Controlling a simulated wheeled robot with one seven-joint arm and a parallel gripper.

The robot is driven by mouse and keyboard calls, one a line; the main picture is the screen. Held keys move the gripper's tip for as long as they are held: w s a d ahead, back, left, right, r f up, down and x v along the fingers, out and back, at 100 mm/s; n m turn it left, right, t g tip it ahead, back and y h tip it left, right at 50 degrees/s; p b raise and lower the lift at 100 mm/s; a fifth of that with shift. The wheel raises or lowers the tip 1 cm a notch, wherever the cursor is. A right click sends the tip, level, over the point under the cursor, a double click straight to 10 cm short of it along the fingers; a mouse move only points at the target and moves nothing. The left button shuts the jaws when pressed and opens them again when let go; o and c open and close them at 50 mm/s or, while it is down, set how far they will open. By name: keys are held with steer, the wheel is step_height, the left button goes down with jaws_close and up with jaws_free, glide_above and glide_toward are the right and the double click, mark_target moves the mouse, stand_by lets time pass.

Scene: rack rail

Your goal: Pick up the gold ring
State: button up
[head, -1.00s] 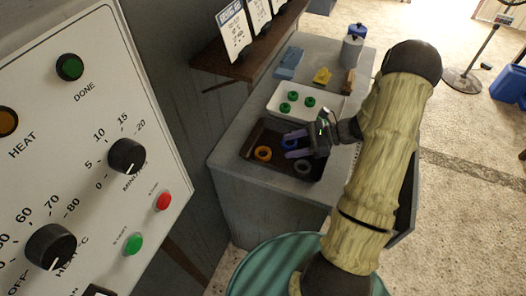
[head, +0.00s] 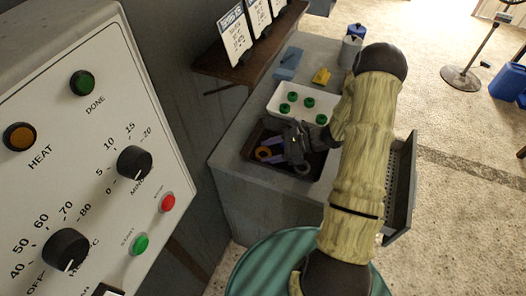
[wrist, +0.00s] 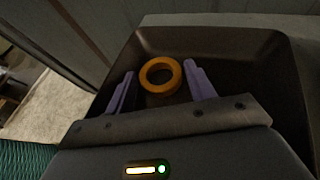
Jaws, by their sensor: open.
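The gold ring (wrist: 161,75) lies in the dark tray (wrist: 262,58), beyond and between my fingertips in the wrist view. In the head view the gold ring (head: 263,154) is at the tray's left side, close to my fingers. My gripper (wrist: 163,84) is open, with its two purple fingers apart and nothing held. In the head view my gripper (head: 272,150) is over the dark tray (head: 312,177). I cannot tell whether a finger touches the ring.
A grey ring (head: 302,169) lies in the same tray, partly hidden by my gripper. A white tray (head: 275,105) with several green rings stands just behind. A wall shelf (head: 238,66) with cards overhangs at the left.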

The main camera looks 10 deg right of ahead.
mark_target(270, 152)
stand_by(0.5)
steer(key=c, duration=0.6)
step_height(270, 152, up, 10)
steer(key=shift+f+b, duration=0.1)
steer(key=shift+b, duration=0.6)
